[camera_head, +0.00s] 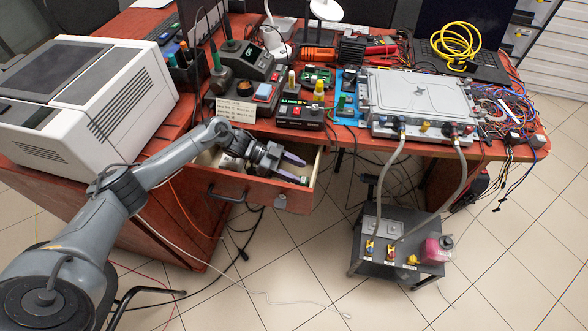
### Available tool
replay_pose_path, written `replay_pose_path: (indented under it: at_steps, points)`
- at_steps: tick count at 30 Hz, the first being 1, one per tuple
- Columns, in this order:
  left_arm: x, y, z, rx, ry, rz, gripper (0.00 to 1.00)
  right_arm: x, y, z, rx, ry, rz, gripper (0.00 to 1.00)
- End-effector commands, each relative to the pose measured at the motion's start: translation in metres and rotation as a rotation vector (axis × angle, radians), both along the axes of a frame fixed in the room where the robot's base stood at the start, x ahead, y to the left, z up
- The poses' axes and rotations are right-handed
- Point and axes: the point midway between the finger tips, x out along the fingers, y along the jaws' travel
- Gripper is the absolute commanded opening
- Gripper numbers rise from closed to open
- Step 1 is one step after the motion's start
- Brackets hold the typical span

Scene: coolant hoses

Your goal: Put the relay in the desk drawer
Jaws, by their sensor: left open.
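The desk drawer (262,190) is pulled open below the desk's front edge. My left gripper (298,170) is over the right part of the open drawer. Its two purple-grey fingers point right and stand apart, with nothing visible between them. My gripper and wrist hide much of the drawer's inside. A few pale things show in the drawer left of the wrist, too small to name. I cannot make out which thing is the relay. My right gripper is not in view.
The red desk holds a large white machine (75,105), soldering stations (248,60), a grey metal case (418,95) and a laptop with a yellow cable (455,42). Two hoses run down to a dark cart (380,225) on the floor. Loose wires hang at the right edge.

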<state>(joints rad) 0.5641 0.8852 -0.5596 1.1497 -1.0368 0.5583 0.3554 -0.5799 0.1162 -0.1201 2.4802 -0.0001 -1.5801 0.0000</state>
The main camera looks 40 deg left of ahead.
Motion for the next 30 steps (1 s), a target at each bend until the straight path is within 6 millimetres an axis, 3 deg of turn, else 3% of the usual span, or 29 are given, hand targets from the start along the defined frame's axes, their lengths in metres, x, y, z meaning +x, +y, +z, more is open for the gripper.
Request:
replay_pose_path:
  at_steps: [5, 15, 30]
  points:
    - [0.000, 0.000, 0.016, 0.000, -0.001, 0.000, 0.56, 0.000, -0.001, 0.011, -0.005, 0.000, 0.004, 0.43]
    - [-0.015, 0.032, 0.026, 0.002, 0.001, 0.001, 0.56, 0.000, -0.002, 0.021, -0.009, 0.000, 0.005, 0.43]
    - [-0.016, 0.033, 0.029, 0.000, 0.000, 0.000, 0.56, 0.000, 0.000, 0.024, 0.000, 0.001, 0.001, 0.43]
